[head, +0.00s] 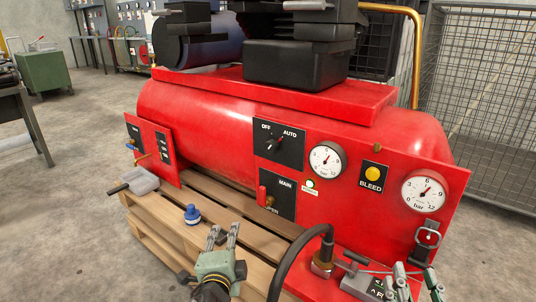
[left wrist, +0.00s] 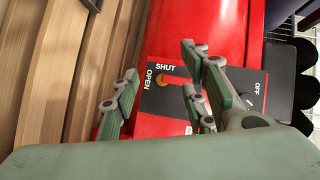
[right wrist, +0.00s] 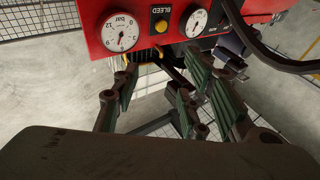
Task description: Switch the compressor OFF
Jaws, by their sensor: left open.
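The red compressor (head: 190,125) fills the middle of the head view. Its black OFF/AUTO panel (head: 293,156) carries a dark rotary knob (head: 274,144), whose pointer seems turned towards AUTO. In the left wrist view part of this panel (left wrist: 257,87) with the word OFF shows at the right, the knob partly hidden by my fingers. My left gripper (head: 223,233) is open and empty, low in front of the pallet and below the panel. My right gripper (head: 416,272) is open and empty at the front right, below the right gauge.
Below the knob is a MAIN valve panel (head: 283,200) with a red lever. Gauges (head: 326,160) and a yellow BLEED button (head: 373,174) are to its right. A black hose (head: 289,258) rises between my grippers. A blue cap (head: 192,214) stands on the wooden pallet (head: 160,219).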

